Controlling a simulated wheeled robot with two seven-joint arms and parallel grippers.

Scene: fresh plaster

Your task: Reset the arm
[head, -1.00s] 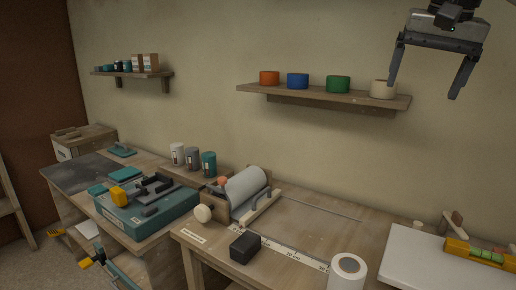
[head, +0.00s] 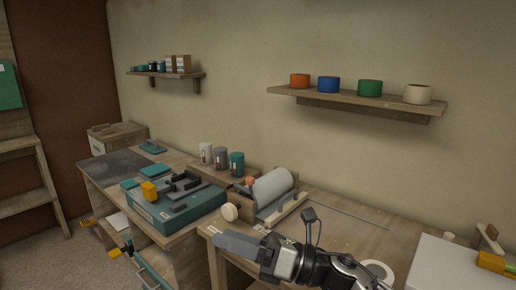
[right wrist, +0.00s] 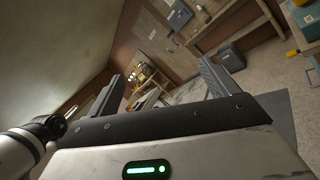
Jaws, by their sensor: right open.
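My right gripper (head: 224,242) is low in the middle of the head view, pointing left, above the front edge of the workbench. In the right wrist view my right gripper (right wrist: 160,70) has its two dark fingers spread wide with nothing between them. Its arm comes in from the bottom right and hides part of the bench top and of the white roll (head: 378,268). My left gripper is not in view.
A roller device (head: 272,188) stands on the bench close behind the gripper. A teal case (head: 175,212) with tools lies to the left. A wall shelf (head: 350,98) holds orange, blue, green and cream tape rolls. The wall between shelf and bench is clear.

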